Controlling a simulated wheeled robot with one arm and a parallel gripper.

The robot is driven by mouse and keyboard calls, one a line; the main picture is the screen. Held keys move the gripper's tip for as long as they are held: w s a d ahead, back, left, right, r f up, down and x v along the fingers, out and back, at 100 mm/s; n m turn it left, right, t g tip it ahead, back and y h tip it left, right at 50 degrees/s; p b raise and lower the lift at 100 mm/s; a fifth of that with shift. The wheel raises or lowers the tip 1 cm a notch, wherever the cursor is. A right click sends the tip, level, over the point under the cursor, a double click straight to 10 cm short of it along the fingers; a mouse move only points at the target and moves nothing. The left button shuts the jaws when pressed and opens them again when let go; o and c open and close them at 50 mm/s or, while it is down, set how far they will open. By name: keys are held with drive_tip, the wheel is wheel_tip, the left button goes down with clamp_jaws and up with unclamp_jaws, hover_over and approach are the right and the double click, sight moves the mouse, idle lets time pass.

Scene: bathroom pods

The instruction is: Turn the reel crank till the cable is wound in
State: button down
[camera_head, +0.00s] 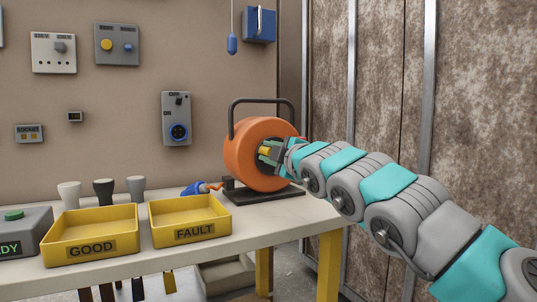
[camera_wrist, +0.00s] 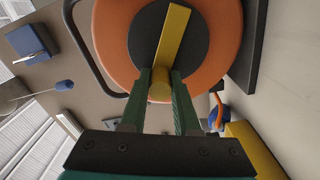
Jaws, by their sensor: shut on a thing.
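The orange cable reel (camera_head: 255,137) stands on its dark base at the right end of the workbench, under a dark carrying frame. Its yellow crank arm (camera_wrist: 173,38) crosses the dark hub in the wrist view, ending in a round yellow knob (camera_wrist: 160,88). My gripper (camera_head: 266,151) reaches the reel's face from the right. In the wrist view my gripper's green fingers (camera_wrist: 164,92) are on either side of the knob, shut on it. A short orange cable end with a blue plug (camera_head: 195,188) lies by the reel's base. Any cable inside the drum is hidden.
Yellow trays marked GOOD (camera_head: 91,235) and FAULT (camera_head: 190,220) stand left of the reel on the workbench (camera_head: 225,245). A grey box with a green button (camera_head: 20,230) is at far left. A wall switch panel (camera_head: 176,118) hangs behind. A panelled wall (camera_head: 385,80) stands right.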

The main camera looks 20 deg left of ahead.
idle(0.3)
drive_tip(key=c, duration=0.7)
unclamp_jaws()
drive_tip(key=shift+o, duration=0.2)
drive_tip(key=shift+d, duration=0.1)
drive_tip(key=b+v, duration=0.2)
drive_tip(key=v, duration=0.5)
drive_tip(key=shift+s+d, duration=0.2)
